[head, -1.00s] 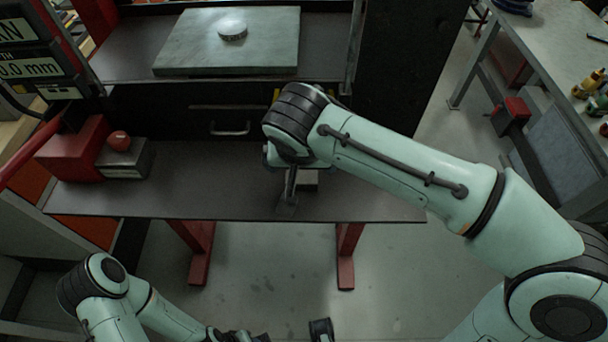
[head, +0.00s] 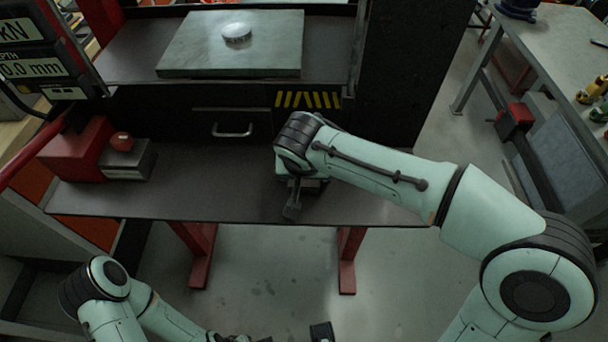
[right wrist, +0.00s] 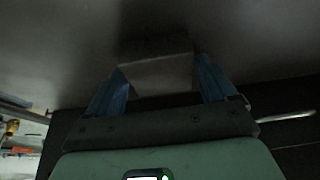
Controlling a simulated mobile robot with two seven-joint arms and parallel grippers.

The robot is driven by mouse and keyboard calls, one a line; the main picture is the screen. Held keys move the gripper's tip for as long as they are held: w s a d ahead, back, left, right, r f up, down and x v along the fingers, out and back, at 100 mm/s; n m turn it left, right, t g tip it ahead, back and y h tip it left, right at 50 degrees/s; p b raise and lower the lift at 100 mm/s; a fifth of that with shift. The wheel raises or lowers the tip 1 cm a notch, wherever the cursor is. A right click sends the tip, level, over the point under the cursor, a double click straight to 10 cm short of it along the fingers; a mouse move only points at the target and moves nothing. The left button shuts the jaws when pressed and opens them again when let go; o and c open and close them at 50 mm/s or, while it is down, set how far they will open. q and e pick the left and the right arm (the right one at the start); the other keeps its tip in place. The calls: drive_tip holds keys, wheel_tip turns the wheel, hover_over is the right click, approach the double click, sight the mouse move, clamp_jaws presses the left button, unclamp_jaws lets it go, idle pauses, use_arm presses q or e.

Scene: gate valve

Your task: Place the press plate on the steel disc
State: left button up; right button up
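The steel disc (head: 237,33) is small, round and bright, and lies on a flat grey-green slab at the top of the head view. In the right wrist view, a grey block (right wrist: 158,74), apparently the press plate, lies between the two blue fingers of my right gripper (right wrist: 160,75). The fingers are wide apart, close to its sides; whether they press on it is unclear. In the head view my right wrist hides most of the block, low over the dark shelf.
The dark shelf (head: 220,195) has free room left of my right arm. A red box (head: 75,152) and a grey block with a red knob (head: 122,142) stand at its left. The slab (head: 190,55) lies higher and behind, above a drawer handle (head: 232,131). A workbench (head: 540,60) stands right.

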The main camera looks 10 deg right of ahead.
clamp_jaws()
drive_tip(key=shift+r, duration=0.1)
drive_tip(key=shift+r, duration=0.1)
drive_tip(key=shift+w+r, duration=0.1)
drive_tip(key=shift+r, duration=0.45)
use_arm(q)
drive_tip(key=r+p, duration=0.1)
drive_tip(key=w+r+p, duration=0.1)
drive_tip(key=r+p, duration=0.1)
drive_tip(key=w+r+p, duration=0.1)
drive_tip(key=r+p, duration=0.1)
drive_tip(key=shift+w+r, duration=0.15)
drive_tip(key=shift+r, duration=0.05)
use_arm(e)
wheel_tip(320, 180, up, 19)
